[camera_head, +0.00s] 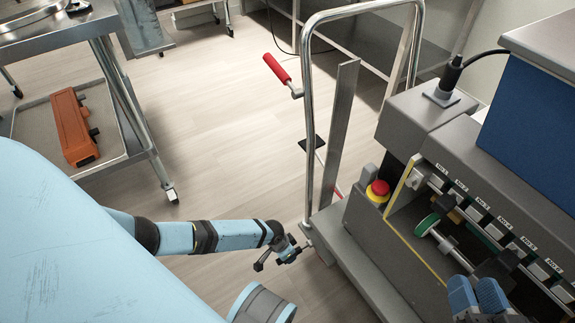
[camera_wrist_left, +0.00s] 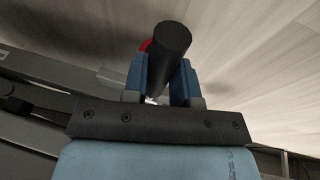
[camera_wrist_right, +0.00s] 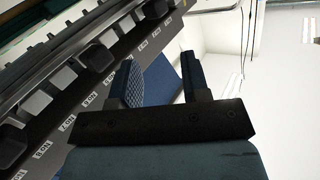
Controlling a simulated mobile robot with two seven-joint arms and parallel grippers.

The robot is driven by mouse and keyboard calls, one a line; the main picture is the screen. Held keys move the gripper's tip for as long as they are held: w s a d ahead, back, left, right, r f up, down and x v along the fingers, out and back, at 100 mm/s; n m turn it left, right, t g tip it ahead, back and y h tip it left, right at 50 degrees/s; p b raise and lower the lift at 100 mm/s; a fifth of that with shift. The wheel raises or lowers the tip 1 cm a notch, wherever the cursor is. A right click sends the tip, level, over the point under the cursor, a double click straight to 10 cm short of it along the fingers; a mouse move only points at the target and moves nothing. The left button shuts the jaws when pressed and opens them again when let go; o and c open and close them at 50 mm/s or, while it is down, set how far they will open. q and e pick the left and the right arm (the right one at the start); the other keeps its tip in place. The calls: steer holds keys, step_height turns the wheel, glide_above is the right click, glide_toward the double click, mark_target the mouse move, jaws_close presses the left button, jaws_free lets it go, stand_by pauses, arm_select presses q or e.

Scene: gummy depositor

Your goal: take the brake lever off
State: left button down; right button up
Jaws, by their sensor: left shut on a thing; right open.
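My left gripper (camera_head: 286,252) is low beside the base of the cart that carries the depositor. In the left wrist view its blue fingers (camera_wrist_left: 165,82) are shut on a black cylindrical bar (camera_wrist_left: 172,42), which looks like the brake lever. A small red part (camera_wrist_left: 145,46) shows behind the bar. The bar's far end is hidden, so I cannot tell whether it is still attached. My right gripper (camera_head: 478,298) is over the depositor's front at the lower right. In the right wrist view its fingers (camera_wrist_right: 158,65) are apart with nothing between them.
A bent steel push handle (camera_head: 308,120) rises from the cart, with a red-gripped crank (camera_head: 277,68) beside it. A red emergency button (camera_head: 378,190) sits on the depositor's corner. A steel trolley holds an orange tool (camera_head: 74,127) at left. The floor between is clear.

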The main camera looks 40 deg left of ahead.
arm_select(q)
steer(key=r+g+p, duration=0.1)
steer(key=r+g+y+p, duration=0.1)
steer(key=g, duration=0.1)
steer(key=shift+w+d+r+p, duration=0.2)
steer(key=shift+w+r+p, duration=0.1)
steer(key=shift+w+r, duration=0.1)
steer(key=shift+w+d+r+g+y, duration=0.1)
steer(key=shift+w+r+g+y, duration=0.1)
steer(key=shift+r+g+y, duration=0.3)
steer(key=shift+w+d+r+n+g, duration=0.1)
steer(key=shift+w+r+n+g, duration=0.25)
steer(key=shift+g, duration=0.65)
arm_select(e)
steer(key=shift+s+d+r+m+t, duration=0.15)
steer(key=shift+r+t, duration=0.45)
steer(key=shift+r, duration=0.75)
steer(key=shift+w+r+m+t, duration=0.1)
steer(key=shift+r+m+t, duration=0.15)
steer(key=shift+r+t, duration=0.75)
arm_select(q)
steer(key=shift+r+y, duration=0.1)
steer(key=shift+y, duration=0.2)
arm_select(e)
steer(key=shift+r+g, duration=0.4)
arm_select(q)
steer(key=c, duration=0.9)
jaws_free()
